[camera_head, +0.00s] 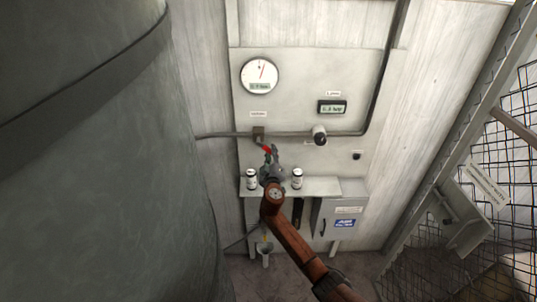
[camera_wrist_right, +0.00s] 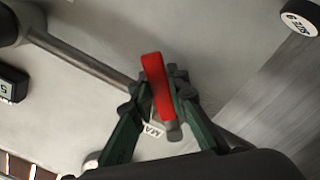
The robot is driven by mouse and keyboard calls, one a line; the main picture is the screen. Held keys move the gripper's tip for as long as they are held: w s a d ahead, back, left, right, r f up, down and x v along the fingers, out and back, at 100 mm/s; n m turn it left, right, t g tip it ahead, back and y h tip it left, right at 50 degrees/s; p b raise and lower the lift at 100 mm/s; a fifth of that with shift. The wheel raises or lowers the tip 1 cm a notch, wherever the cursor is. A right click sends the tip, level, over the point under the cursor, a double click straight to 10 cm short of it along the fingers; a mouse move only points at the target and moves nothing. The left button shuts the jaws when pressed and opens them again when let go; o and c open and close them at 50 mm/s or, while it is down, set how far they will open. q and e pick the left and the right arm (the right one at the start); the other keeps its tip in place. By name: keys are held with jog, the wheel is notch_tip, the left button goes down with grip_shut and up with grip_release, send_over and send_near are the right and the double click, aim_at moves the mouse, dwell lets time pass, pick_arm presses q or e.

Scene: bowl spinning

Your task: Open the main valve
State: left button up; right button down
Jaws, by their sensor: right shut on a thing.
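The main valve (camera_head: 259,133) is a small brown block on the horizontal pipe on the wall panel. Its red handle (camera_head: 266,149) slants down to the right from the block. My right gripper (camera_head: 272,157) reaches up to the handle from below. In the right wrist view the red handle (camera_wrist_right: 157,85) stands between the two green fingers, and they are closed on it. A label starting "MA" (camera_wrist_right: 152,130) shows partly behind the fingers. My left gripper is not in view.
A round gauge (camera_head: 259,76) and a small display (camera_head: 331,107) are above the pipe (camera_head: 220,135). A dark knob (camera_head: 319,134) sits to the right. Two canisters stand on the shelf (camera_head: 322,187) below. A large tank (camera_head: 100,170) fills the left; wire mesh (camera_head: 500,140) is right.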

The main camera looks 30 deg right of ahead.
jog(key=r+n+p, duration=0.1)
jog(key=d+n, duration=0.1)
jog(key=n, duration=0.1)
jog(key=r+n+p, duration=0.1)
jog(key=shift+s+d+r+n+p, duration=0.15)
jog(key=shift+s+r+n+p, duration=0.15)
jog(key=shift+r, duration=0.05)
jog(key=shift+s+d+r+n+p, duration=0.1)
jog(key=shift+r+n+p, duration=0.55)
jog(key=shift+n, duration=0.35)
jog(key=shift+d+r+n+p, duration=0.1)
jog(key=shift+r+n+p, duration=0.3)
jog(key=shift+n+p, duration=0.45)
jog(key=shift+n, duration=0.25)
jog(key=c, duration=1.8)
grip_release()
jog(key=shift+r, duration=0.1)
jog(key=shift+c, duration=0.2)
jog(key=shift+s, duration=0.1)
jog(key=v, duration=1.1)
jog(key=shift+s+a, duration=0.2)
jog(key=shift+s, duration=0.15)
